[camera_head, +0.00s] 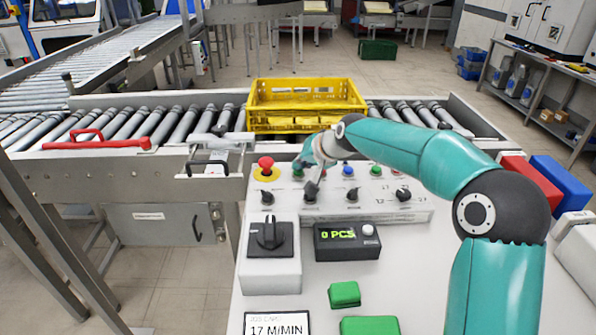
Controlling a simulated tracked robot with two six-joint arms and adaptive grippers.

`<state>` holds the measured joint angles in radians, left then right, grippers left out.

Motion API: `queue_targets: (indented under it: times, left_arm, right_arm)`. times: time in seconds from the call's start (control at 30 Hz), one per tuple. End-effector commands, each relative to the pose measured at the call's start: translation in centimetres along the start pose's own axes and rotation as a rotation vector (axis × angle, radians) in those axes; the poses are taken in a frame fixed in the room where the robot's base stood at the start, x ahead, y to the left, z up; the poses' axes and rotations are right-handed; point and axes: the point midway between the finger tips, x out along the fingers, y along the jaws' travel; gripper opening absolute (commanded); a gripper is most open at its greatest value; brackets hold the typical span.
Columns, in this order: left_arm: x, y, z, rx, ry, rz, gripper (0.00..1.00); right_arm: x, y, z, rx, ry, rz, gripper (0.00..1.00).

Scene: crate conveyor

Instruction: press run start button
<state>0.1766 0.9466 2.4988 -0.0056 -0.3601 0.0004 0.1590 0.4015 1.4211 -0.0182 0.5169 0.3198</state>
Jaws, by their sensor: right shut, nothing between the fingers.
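The grey control panel (377,210) stands in front of the conveyor. A green button (298,173) sits on its back row, just right of the red emergency stop (265,163) on its yellow base. Another green button (376,170) sits farther right, beyond a blue button (348,171). The labels are too small to read, so I cannot tell which green button is run start. My right gripper (312,187) is shut and empty, pointing down over the panel beside the left green button. Whether it touches anything is unclear. The arm hides part of the button row. My left gripper is out of view.
A yellow crate (306,88) sits on the roller conveyor (190,122) behind the panel. Black knobs line the panel's front row. A rotary switch (270,236), a counter display (347,240) and green blocks (344,294) are nearer on the white surface.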

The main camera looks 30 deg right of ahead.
Motion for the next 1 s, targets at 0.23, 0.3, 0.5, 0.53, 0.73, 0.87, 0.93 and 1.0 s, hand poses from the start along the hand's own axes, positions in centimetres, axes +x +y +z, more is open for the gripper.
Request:
queue_targets:
  times: [0.23,0.3,0.5,0.53,0.73,0.87,0.93,1.0]
  left_arm:
    - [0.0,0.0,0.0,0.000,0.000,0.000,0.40]
    - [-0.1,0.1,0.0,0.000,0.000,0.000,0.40]
    - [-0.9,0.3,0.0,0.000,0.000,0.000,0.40]
    - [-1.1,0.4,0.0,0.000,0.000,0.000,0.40]
    - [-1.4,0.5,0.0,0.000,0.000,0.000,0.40]
    - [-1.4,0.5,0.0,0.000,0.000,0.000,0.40]
    - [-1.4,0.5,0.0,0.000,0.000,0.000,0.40]
    - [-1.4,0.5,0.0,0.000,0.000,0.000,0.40]
  right_arm:
    - [0.1,0.1,0.2,0.000,-0.006,0.002,0.00]
    - [0.0,0.0,0.1,0.000,-0.006,0.002,0.00]
    - [-0.7,-0.5,-0.4,0.000,-0.005,0.002,0.00]
    - [-0.8,-0.6,-0.5,0.000,-0.005,0.002,0.00]
    - [-1.2,-0.9,-0.8,0.000,-0.004,0.002,0.00]
    - [-1.1,-0.8,-0.8,0.000,-0.003,0.001,0.00]
    - [-1.2,-0.8,-0.8,0.000,-0.002,0.001,0.00]
    - [-1.2,-0.8,-0.8,0.000,-0.002,0.001,0.00]
